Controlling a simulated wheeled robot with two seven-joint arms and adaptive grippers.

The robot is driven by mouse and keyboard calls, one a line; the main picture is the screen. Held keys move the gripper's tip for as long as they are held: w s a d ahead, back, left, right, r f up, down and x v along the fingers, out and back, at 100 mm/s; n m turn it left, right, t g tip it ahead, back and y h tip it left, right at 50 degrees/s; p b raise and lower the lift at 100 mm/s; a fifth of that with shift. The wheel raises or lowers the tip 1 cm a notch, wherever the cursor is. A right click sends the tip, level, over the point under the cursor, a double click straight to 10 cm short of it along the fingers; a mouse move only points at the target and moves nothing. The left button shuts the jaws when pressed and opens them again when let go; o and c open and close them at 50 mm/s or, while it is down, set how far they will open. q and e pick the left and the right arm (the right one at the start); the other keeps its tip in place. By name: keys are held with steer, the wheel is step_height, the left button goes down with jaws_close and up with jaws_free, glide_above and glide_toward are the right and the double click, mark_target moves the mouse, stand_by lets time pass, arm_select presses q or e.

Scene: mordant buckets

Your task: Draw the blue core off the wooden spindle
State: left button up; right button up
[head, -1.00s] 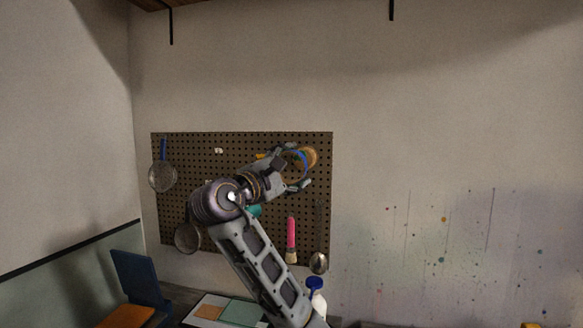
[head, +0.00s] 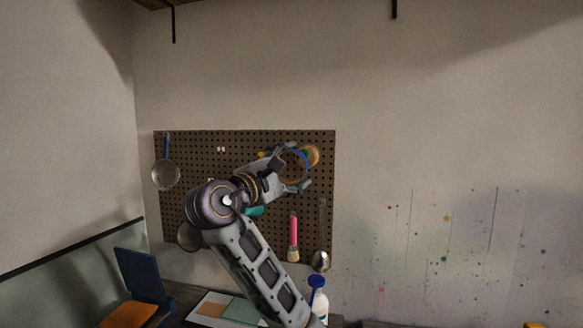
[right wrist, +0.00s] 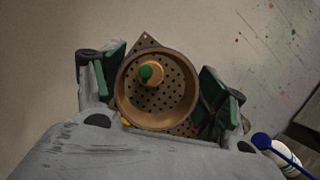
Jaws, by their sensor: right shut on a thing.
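The blue core (head: 305,160) is a thin ring, blue outside, held in front of the pegboard in the head view. In the right wrist view, the core (right wrist: 158,119) is seen end-on, with a tan inner wall. My right gripper (head: 299,167) is shut on the core, with green pads on either side of it. The wooden spindle (head: 314,155) shows as a tan round piece just right of and behind the core. Through the core's opening, the spindle (right wrist: 155,74) shows a green tip, left of and above centre. Whether the tip still reaches inside the core is unclear. My left gripper is out of view.
The pegboard (head: 200,145) carries strainers (head: 166,175), a pink-handled brush (head: 293,230) and a ladle (head: 321,261). A white bottle with a blue top (head: 318,300) stands below.

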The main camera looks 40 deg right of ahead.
steer(key=shift+s+a, duration=0.8)
steer(key=shift+a, duration=0.2)
stand_by(0.8)
